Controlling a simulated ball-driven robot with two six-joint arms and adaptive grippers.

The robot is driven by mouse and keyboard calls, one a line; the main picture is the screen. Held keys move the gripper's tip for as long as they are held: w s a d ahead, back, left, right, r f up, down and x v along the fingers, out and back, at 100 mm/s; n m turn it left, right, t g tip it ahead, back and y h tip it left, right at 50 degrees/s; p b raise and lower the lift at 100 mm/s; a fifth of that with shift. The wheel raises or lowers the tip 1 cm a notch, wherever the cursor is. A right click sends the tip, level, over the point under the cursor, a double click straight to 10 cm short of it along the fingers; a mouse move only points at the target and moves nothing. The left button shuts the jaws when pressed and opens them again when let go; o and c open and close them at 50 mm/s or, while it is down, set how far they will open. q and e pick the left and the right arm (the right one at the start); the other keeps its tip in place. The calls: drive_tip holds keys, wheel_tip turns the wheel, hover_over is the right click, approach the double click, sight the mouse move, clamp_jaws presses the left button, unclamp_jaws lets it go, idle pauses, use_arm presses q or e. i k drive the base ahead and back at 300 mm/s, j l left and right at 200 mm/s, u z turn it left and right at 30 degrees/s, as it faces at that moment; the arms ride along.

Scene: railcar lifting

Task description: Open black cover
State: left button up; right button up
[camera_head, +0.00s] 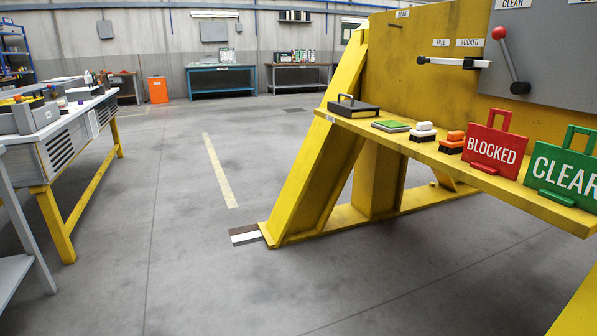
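A flat black cover (353,107) with a raised black handle sits at the far left end of the yellow shelf (400,146). It looks closed, lying level; I cannot see what is under it. Neither my left nor my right gripper is in view.
Along the shelf are a green pad (390,126), a white block (423,132), an orange block (452,142), a red BLOCKED sign (495,148) and a green CLEAR sign (566,172). A workbench (75,135) stands left; the middle floor is clear.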

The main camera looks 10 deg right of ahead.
sight(345, 107)
drive_tip(key=i+l+z, duration=0.25)
drive_tip(key=i, duration=0.15)
drive_tip(key=i+l+z, duration=0.2)
drive_tip(key=i, duration=0.2)
drive_tip(key=i+j, duration=0.45)
